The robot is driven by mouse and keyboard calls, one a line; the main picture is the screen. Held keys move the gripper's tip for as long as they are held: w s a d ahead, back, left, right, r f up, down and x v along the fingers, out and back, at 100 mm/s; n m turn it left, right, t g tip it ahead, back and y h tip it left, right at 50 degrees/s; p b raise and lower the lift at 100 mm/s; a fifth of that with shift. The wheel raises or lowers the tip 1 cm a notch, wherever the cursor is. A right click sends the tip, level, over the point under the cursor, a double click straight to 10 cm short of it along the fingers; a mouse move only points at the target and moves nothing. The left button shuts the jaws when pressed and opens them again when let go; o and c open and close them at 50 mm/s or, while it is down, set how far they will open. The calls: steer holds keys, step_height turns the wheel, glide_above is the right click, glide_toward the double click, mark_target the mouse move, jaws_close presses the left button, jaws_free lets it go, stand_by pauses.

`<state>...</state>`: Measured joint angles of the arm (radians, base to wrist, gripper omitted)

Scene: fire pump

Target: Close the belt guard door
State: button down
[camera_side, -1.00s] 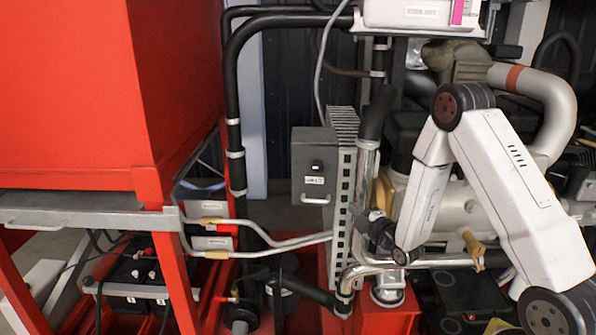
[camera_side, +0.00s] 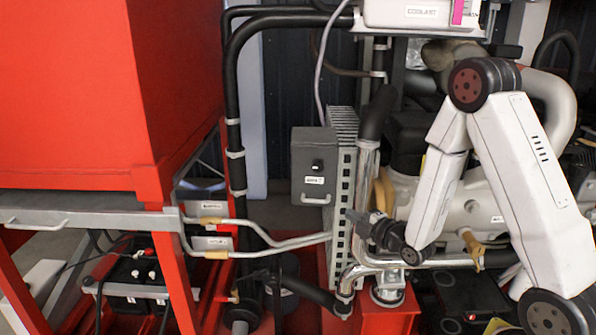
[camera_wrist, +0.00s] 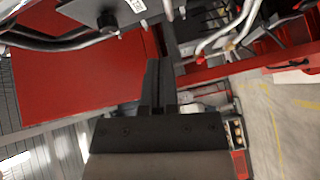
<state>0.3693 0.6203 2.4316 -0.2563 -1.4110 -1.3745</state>
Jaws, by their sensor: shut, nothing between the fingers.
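In the wrist view the panel (camera_wrist: 97,12) shows at the top, cut by the frame edge. My gripper (camera_side: 349,214) is at the slotted guard's right side, below and right of the panel. I cannot tell whether it touches the guard. Its fingers (camera_wrist: 158,63) are shut and empty in the wrist view.
Silver pipes (camera_side: 262,246) run left of the guard at low height. A black hose (camera_side: 378,112) and the engine (camera_side: 462,205) lie behind my arm. A red tank (camera_side: 75,90) fills the upper left. Some space lies between the tank and the panel.

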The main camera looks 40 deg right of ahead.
steer(key=shift+n+g+y, duration=0.4)
steer(key=shift+n, duration=0.1)
steer(key=a, duration=0.1)
steer(key=s+a, duration=0.2)
steer(key=shift+a+r, duration=0.25)
steer(key=shift+r, duration=0.1)
steer(key=shift+w, duration=0.15)
glide_toward(313, 202)
steer(key=w+a, duration=0.3)
steer(key=w, duration=0.1)
steer(key=shift+w+d+f, duration=0.25)
steer(key=shift+w+d, duration=0.35)
steer(key=shift+d, duration=0.25)
steer(key=shift+w+d+f, duration=0.2)
steer(key=shift+w+d, duration=0.45)
steer(key=shift+d, duration=0.15)
